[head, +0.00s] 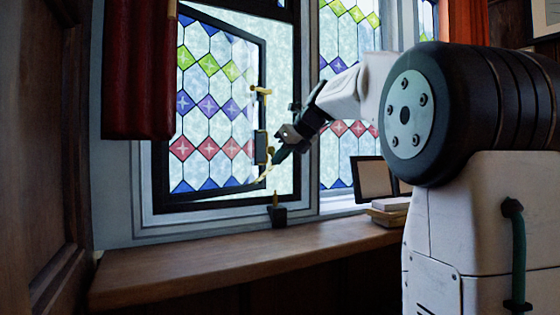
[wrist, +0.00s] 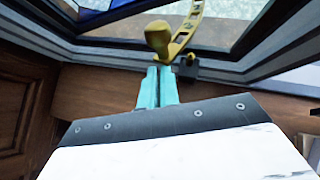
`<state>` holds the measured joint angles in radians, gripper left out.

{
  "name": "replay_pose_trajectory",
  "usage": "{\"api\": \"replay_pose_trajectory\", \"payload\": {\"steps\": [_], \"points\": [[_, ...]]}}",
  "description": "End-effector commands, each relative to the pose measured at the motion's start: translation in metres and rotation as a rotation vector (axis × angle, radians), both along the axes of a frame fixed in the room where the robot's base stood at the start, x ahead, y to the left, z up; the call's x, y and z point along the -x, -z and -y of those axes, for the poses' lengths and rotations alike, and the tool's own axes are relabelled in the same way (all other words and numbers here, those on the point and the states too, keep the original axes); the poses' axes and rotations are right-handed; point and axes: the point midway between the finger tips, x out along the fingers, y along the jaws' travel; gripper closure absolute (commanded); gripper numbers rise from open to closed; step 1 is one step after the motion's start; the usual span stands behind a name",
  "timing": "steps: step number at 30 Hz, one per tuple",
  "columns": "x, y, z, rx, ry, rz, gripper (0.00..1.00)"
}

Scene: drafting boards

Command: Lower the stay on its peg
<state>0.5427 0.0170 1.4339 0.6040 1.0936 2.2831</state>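The stay (head: 263,178) is a brass bar that rises in a curve from the bottom of the open casement. In the wrist view its holed strip and rounded knob end (wrist: 158,38) show just beyond my fingertips. My gripper (head: 276,158) has its teal fingers (wrist: 160,70) nearly together at the neck below the knob, and they appear shut on the stay. The peg (head: 275,199) stands upright on a small black block at the frame's bottom edge, below my gripper. In the wrist view the peg (wrist: 190,58) is right of the fingertips, and the stay is apart from it.
The leaded casement (head: 210,105) stands open, with a brass handle (head: 261,91) on its edge. A wooden sill (head: 230,262) runs below and is mostly clear. A dark picture frame (head: 373,180) and stacked books (head: 388,215) stand at right. A red curtain (head: 140,70) hangs at left.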

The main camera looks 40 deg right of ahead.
Motion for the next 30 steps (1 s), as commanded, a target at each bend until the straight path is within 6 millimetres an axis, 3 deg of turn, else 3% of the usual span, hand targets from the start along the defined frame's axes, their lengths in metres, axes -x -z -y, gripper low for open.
{"api": "replay_pose_trajectory", "payload": {"steps": [1,5,13,15,21,30], "points": [[0.001,-0.010,-0.003,0.005,-0.001,0.020,1.00],[0.002,-0.007,-0.003,0.004,-0.001,0.021,1.00],[0.015,0.034,0.004,-0.001,0.001,0.005,1.00],[0.027,0.016,0.008,0.003,0.002,0.010,1.00],[0.057,-0.014,0.014,0.002,0.002,0.004,1.00],[0.078,-0.035,0.017,-0.001,-0.002,0.000,1.00]]}}
